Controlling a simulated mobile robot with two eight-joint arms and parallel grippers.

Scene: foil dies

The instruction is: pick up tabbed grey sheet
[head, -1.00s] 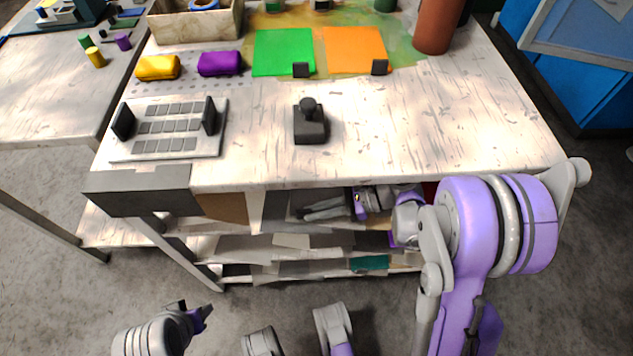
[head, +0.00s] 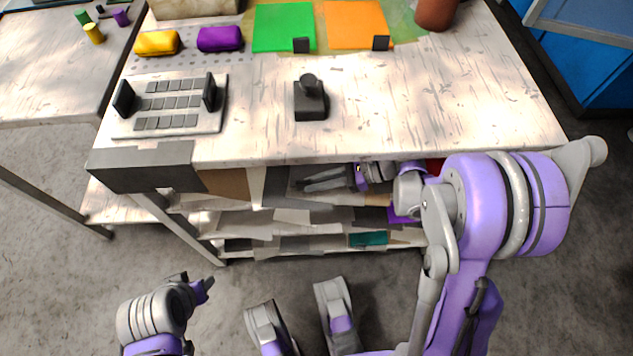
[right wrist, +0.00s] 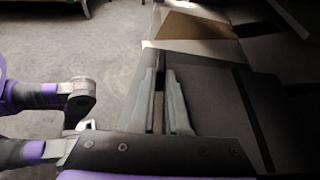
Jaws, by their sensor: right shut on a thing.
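My right gripper (head: 325,182) reaches in from the right under the tabletop, at the top level of the rack. In the right wrist view, its two grey fingers (right wrist: 160,102) are close together, with a thin dark edge between them. They are shut on the tabbed grey sheet (right wrist: 208,90), a flat dark grey piece lying beside and below the fingers. The tab itself is mostly hidden by the fingers. My left gripper (head: 200,284) hangs over the floor at lower left, away from the rack; its finger gap is unclear.
A brown sheet (right wrist: 197,25) lies beyond the grey one. Lower shelves hold several sheets, including a teal one (head: 368,239). The tabletop (head: 420,105) is above my right gripper and bears a slotted rack (head: 168,104) and a black stand (head: 311,103). Its middle is clear.

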